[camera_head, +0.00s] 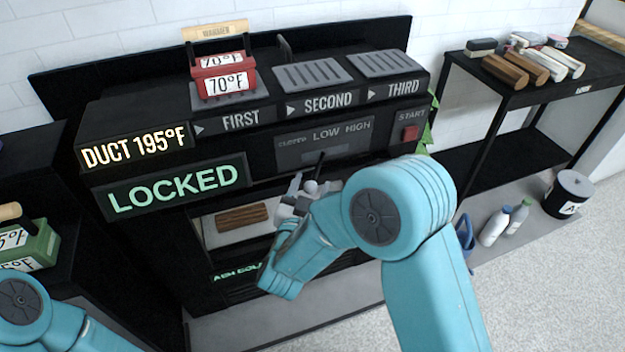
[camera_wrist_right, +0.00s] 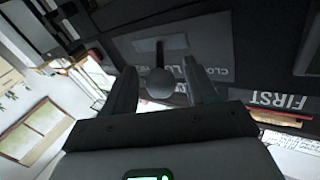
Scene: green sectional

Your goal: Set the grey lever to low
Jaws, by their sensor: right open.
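The grey lever (camera_wrist_right: 160,82) shows in the right wrist view as a dark rod with a round grey knob. In the head view its knob (camera_head: 311,187) hangs out from the panel (camera_head: 350,146) marked CLOSED, LOW and HIGH. The rod starts below the LOW mark; the exact setting is hard to tell. My right gripper (camera_head: 313,184) is open at the lever, with one finger on each side of the knob. In the wrist view the fingers (camera_wrist_right: 160,68) flank it with gaps showing. My left gripper is out of view; only part of my left arm shows.
The black machine shows a LOCKED sign (camera_head: 177,188) and a red START button (camera_head: 411,133). A red 70°F block (camera_head: 224,81) sits on its top. A brown log-shaped piece (camera_head: 241,217) lies in the opening below the panel. A black side table (camera_head: 535,90) stands right.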

